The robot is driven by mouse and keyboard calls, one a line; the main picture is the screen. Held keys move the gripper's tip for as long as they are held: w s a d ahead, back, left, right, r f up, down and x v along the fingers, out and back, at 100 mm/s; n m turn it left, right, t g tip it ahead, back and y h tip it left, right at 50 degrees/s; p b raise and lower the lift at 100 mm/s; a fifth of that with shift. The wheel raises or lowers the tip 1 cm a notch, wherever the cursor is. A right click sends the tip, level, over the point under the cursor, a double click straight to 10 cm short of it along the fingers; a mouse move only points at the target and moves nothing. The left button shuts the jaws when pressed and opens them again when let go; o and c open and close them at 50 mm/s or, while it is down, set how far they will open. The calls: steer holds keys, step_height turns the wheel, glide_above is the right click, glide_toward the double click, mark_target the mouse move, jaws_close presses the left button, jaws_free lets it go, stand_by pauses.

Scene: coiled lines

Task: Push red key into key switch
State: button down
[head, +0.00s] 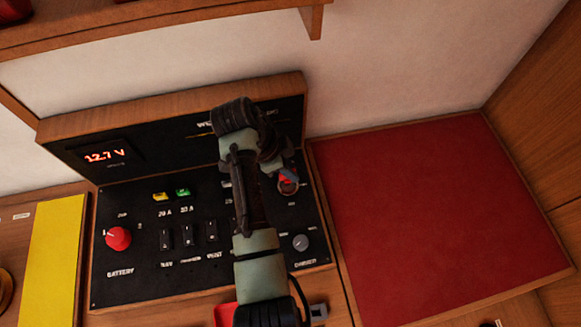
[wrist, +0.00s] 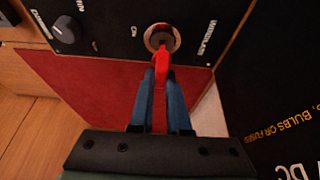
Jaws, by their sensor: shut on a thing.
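The red key (wrist: 161,68) is between the two blue fingers of my gripper (wrist: 160,80) in the wrist view. My gripper is shut on it. The key's tip is at the round metal key switch (wrist: 162,40) marked WINDLASS on the black panel. I cannot tell how deep the tip sits in the slot. In the head view the key switch (head: 288,186) shows just right of my arm, with a bit of the red key (head: 287,177) and my gripper (head: 284,172) over it. My arm hides part of the panel.
The black panel (head: 130,262) has a red battery knob (head: 117,238), several rocker switches (head: 189,234), yellow and green fuses (head: 183,191) and a grey dimmer knob (head: 300,242). A voltage display (head: 104,156) reads 12.7 V. A flat red surface (head: 430,215) lies clear at right.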

steer(key=shift+f+b, duration=0.95)
steer(key=shift+f, duration=0.75)
stand_by(2.0)
steer(key=c, duration=0.8)
jaws_free()
steer(key=shift+r, duration=0.1)
steer(key=w+p+v, duration=0.1)
steer(key=p+v, duration=0.1)
steer(key=v, duration=1)
steer(key=shift+s+r, duration=0.45)
steer(key=shift+s, duration=0.1)
steer(key=shift+a, duration=0.1)
